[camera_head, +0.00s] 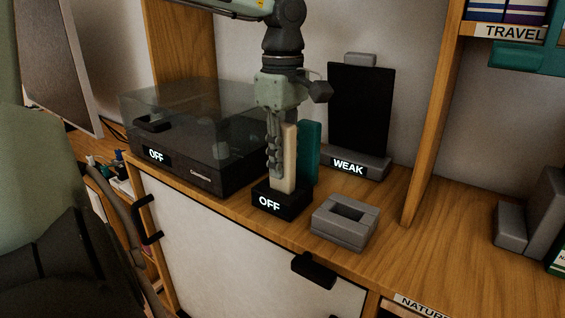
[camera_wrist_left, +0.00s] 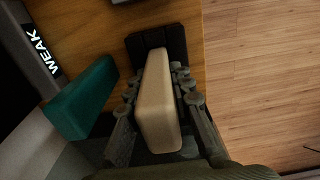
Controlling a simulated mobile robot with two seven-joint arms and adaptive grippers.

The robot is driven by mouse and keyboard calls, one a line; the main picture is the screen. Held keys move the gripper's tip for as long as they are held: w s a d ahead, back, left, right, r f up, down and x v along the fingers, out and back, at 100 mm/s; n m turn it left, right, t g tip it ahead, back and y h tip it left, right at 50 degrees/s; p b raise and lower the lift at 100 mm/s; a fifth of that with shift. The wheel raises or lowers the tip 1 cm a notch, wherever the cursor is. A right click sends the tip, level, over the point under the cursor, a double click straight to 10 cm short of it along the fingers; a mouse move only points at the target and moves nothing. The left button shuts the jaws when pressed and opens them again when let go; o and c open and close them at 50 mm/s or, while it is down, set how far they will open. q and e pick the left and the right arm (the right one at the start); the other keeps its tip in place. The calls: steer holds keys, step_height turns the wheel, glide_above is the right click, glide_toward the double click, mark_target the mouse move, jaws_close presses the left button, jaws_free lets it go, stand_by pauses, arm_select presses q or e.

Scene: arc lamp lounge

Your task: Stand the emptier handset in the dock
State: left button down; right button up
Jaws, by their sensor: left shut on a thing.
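A cream handset (camera_head: 289,158) is upright between the fingers of my left gripper (camera_head: 274,160), which is shut on it. It also shows in the left wrist view (camera_wrist_left: 158,100). Its lower end meets the top of a small black dock (camera_head: 280,200) with a lit "OFF" label; I cannot tell whether it is seated in it or just above. The dock shows behind the handset in the wrist view (camera_wrist_left: 160,46). A teal handset (camera_head: 308,150) stands upright just behind and right of the cream one, apart from the gripper. My right gripper is in neither view.
A grey block with a recess (camera_head: 345,222) sits right of the dock. Behind stands a black panel (camera_head: 360,108) on a grey base labelled "WEAK". A turntable with a clear lid (camera_head: 195,140), labelled "OFF", is at left.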

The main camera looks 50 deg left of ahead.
arm_select(q)
steer(key=shift+f, duration=0.6)
steer(key=c, duration=1.3)
jaws_free()
steer(key=shift+c, duration=0.2)
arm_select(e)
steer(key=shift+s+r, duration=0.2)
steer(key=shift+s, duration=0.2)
